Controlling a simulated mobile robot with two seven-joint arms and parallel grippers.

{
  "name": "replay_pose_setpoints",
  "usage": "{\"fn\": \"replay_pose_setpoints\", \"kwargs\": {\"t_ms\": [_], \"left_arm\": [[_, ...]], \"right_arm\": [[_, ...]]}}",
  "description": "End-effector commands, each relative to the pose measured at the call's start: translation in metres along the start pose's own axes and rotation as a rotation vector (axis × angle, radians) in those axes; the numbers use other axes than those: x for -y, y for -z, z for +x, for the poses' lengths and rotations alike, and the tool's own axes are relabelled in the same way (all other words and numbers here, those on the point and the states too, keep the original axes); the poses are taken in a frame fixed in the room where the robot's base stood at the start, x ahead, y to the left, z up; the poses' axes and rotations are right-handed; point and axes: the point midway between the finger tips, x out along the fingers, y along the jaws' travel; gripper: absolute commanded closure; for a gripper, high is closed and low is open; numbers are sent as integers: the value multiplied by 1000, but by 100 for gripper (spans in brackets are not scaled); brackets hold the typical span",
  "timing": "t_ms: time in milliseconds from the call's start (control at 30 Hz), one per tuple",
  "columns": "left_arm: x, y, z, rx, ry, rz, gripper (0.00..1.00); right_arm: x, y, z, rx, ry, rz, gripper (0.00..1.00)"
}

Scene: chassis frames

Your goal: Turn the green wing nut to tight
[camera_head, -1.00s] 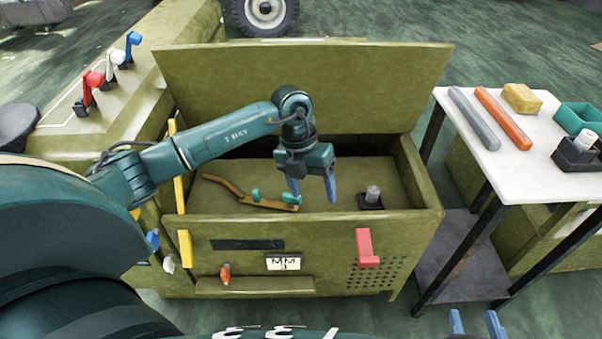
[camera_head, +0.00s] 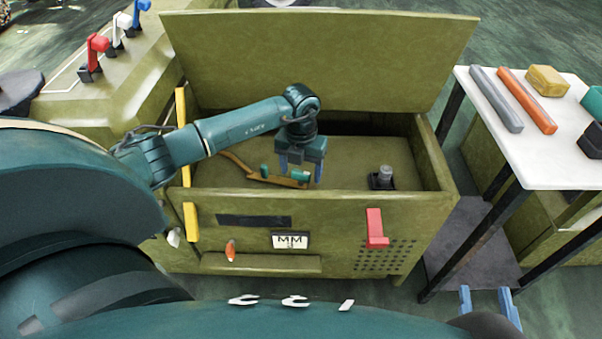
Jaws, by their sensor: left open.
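Inside the open olive chest (camera_head: 345,165), an orange-brown bracket (camera_head: 236,162) lies on the floor. Two small green pieces sit on it: one on the left (camera_head: 264,171), and a green wing nut (camera_head: 301,176) near its right end. My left gripper (camera_head: 301,172) points down over the right-hand green piece. It is open, with one blue finger on either side of that piece in the picture; I cannot tell whether they touch it. My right gripper (camera_head: 487,302) shows only as two blue fingertips at the bottom right, apart and empty.
A raised lid (camera_head: 320,60) stands behind the chest. A dark block with a grey post (camera_head: 381,178) stands in the chest's right part. A white-topped table (camera_head: 505,150) with grey and orange bars is to the right. Red, white and blue levers (camera_head: 97,45) stand upper left.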

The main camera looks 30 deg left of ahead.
Motion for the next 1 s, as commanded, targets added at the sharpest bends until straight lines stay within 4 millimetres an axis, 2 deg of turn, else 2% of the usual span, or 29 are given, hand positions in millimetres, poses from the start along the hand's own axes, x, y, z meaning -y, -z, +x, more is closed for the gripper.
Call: {"fn": "replay_pose_setpoints", "kwargs": {"t_ms": [100,367,900,1000], "left_arm": [[0,0,7,0,0,0,33],[0,0,7,0,0,0,33],[0,0,7,0,0,0,75],[0,0,7,0,0,1,77]], "right_arm": [[1,0,0,-13,2,-5,62],[1,1,0,-17,2,-6,62],[1,0,0,-16,2,-6,62],[1,0,0,-15,2,-6,62]]}}
